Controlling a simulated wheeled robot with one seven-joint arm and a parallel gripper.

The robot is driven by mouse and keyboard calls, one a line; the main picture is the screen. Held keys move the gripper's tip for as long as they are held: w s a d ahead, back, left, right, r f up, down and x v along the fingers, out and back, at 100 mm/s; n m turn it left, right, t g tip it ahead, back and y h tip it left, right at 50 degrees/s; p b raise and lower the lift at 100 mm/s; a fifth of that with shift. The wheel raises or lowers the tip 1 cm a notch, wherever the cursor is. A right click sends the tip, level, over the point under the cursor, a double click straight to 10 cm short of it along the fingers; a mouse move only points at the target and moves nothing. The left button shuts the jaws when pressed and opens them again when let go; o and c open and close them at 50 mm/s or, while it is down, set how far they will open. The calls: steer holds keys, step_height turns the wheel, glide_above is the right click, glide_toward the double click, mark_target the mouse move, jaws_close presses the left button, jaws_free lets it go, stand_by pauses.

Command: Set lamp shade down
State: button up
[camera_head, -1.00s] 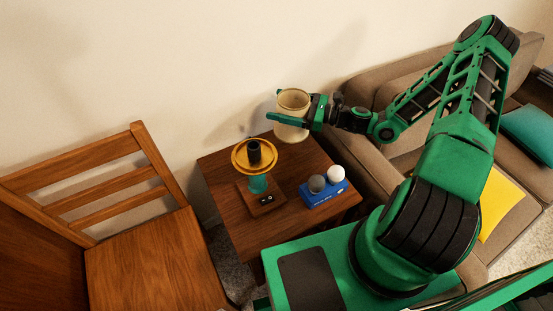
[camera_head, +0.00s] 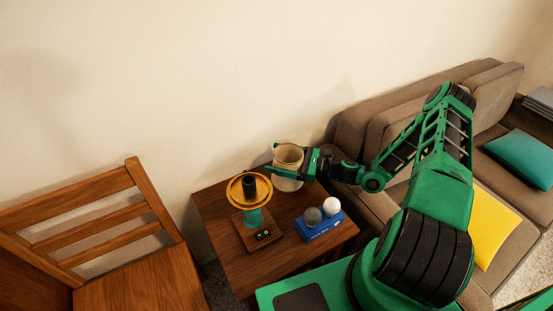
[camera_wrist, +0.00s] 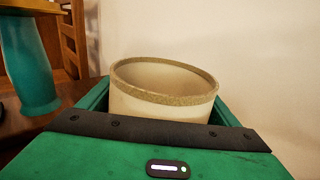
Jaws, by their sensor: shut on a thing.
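The lamp shade (camera_head: 288,164) is a cream, open-topped drum, upright above the back right part of the wooden side table (camera_head: 225,215). My gripper (camera_head: 279,162) is shut on it, with one finger on each side. In the wrist view the shade (camera_wrist: 165,88) sits between the green fingers, its tan rim up. I cannot tell whether its bottom touches the table. The lamp (camera_head: 253,218) stands to its left, with a teal stem, yellow disc, black top and wooden base. In the wrist view its teal stem (camera_wrist: 28,62) shows at the left.
A blue box (camera_head: 318,228) with a grey ball (camera_head: 312,216) and a white ball (camera_head: 331,206) sits at the table's right front. A wooden chair (camera_head: 140,285) stands left and a brown sofa (camera_head: 375,125) right. A wall rises behind the table.

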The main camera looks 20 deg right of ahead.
steer(key=o, duration=1)
steer(key=shift+f, duration=0.1)
steer(key=shift+s+d, duration=0.1)
steer(key=shift+d, duration=0.1)
steer(key=v, duration=1.1)
steer(key=shift+s+d, duration=0.2)
